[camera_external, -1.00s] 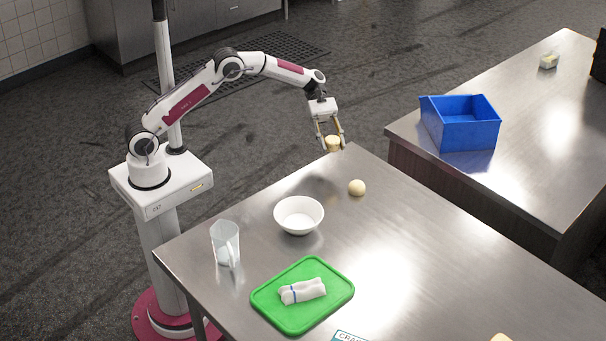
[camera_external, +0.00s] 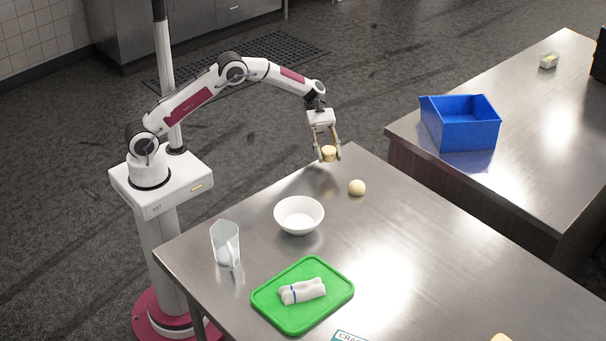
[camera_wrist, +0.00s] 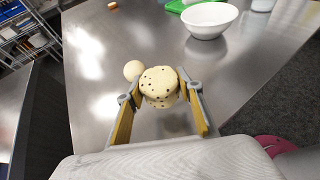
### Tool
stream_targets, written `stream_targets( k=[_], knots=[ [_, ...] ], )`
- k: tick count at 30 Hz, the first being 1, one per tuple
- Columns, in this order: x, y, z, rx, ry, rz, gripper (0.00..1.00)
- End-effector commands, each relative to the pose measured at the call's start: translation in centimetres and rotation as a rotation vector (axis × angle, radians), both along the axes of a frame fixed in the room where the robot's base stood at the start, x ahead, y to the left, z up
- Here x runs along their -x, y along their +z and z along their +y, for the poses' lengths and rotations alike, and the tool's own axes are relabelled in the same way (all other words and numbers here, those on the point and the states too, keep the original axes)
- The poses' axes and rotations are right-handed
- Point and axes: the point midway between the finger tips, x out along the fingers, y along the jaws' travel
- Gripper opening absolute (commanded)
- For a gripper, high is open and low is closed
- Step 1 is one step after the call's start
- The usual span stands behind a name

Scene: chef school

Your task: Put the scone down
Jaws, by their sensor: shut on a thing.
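The scone (camera_wrist: 159,84) is pale and round with dark specks, and it also shows in the external view (camera_external: 329,153). My gripper (camera_external: 328,157) is shut on it, with one finger on each side; the fingers also show in the wrist view (camera_wrist: 160,95). The scone is at the far corner of the steel table (camera_external: 400,250).
A pale round ball (camera_external: 357,188) lies close to the scone. A white bowl (camera_external: 299,216), a clear jug (camera_external: 226,246) and a green tray (camera_external: 262,297) with a rolled white cloth (camera_external: 303,291) stand nearer. A blue bin (camera_external: 470,135) is on the other table. The table's right middle is clear.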

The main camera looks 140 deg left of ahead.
Motion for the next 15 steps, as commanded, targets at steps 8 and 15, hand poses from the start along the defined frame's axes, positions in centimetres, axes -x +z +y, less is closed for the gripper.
stream_targets(
  k=[8, 15],
  knots=[
    [0.0, -2.0, 0.0, -0.001, 0.001, -0.001, 0.15],
    [0.0, -2.0, 0.0, -0.002, 0.000, -0.001, 0.15]
  ],
)
